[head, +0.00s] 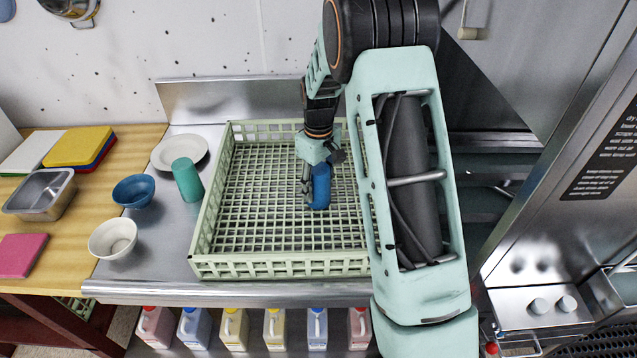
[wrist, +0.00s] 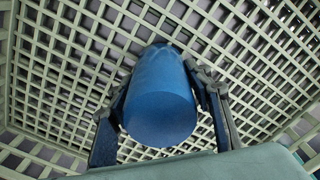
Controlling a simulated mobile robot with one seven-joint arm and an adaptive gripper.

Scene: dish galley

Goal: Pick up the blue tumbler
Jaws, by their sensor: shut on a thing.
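The blue tumbler (head: 321,188) is inside the pale green dish rack (head: 280,266), towards its middle right. My gripper (head: 313,190) reaches down into the rack and is shut on the tumbler. In the wrist view the tumbler (wrist: 160,95) lies between the two fingers (wrist: 160,105), one on each side of it, with its flat round end facing the camera. The rack's grid (wrist: 60,70) shows behind it. I cannot tell whether the tumbler touches the rack floor. My arm hides the rack's right side in the head view.
Left of the rack stand a teal tumbler (head: 187,180), a white plate (head: 180,152), a blue bowl (head: 134,190) and a white bowl (head: 113,238). A metal pan (head: 40,195) and cutting boards (head: 78,147) are further left. Several jugs (head: 234,328) stand below the counter's front edge.

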